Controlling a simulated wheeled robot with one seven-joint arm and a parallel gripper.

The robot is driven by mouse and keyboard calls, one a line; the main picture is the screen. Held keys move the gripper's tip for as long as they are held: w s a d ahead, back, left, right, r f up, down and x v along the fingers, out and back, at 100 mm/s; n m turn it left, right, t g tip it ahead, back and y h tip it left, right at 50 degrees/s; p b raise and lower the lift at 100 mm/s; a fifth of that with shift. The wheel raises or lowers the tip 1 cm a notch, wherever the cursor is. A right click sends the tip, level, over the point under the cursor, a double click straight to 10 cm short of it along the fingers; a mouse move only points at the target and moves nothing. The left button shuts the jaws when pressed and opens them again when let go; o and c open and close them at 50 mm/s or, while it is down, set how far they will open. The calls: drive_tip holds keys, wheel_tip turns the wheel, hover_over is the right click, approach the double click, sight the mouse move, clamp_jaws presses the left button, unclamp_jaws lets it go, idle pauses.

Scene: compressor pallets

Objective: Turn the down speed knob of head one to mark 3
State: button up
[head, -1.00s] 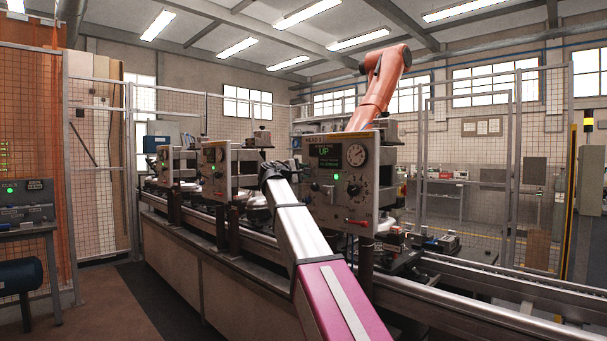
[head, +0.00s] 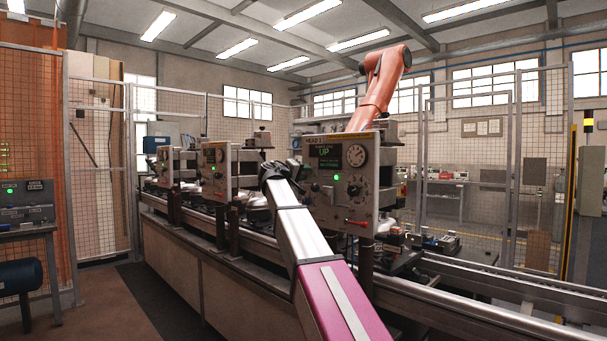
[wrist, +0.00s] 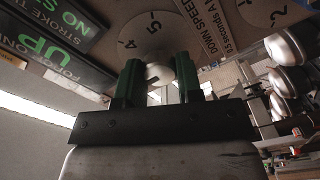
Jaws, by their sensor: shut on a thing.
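The head one panel (head: 343,205) carries an "UP" display, a round gauge and a knob dial (head: 354,188), which shows uncovered in the head view. My gripper (head: 268,172) appears left of this panel at the end of my arm; its fingertips are hidden there, and I cannot tell from this view which panel they touch. In the wrist view, the two green fingers of my gripper (wrist: 159,78) are shut on a pale knob (wrist: 159,70).
Another machine head panel (head: 217,170) stands further left along the line. The rail (head: 440,300) runs across the front right. An orange robot arm (head: 375,90) rises behind. Mesh fencing encloses the area; dark floor is clear at the lower left.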

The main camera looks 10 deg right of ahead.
idle(0.3)
drive_tip(key=o, duration=0.9)
drive_tip(key=v, duration=1.1)
drive_tip(key=shift+d, duration=0.1)
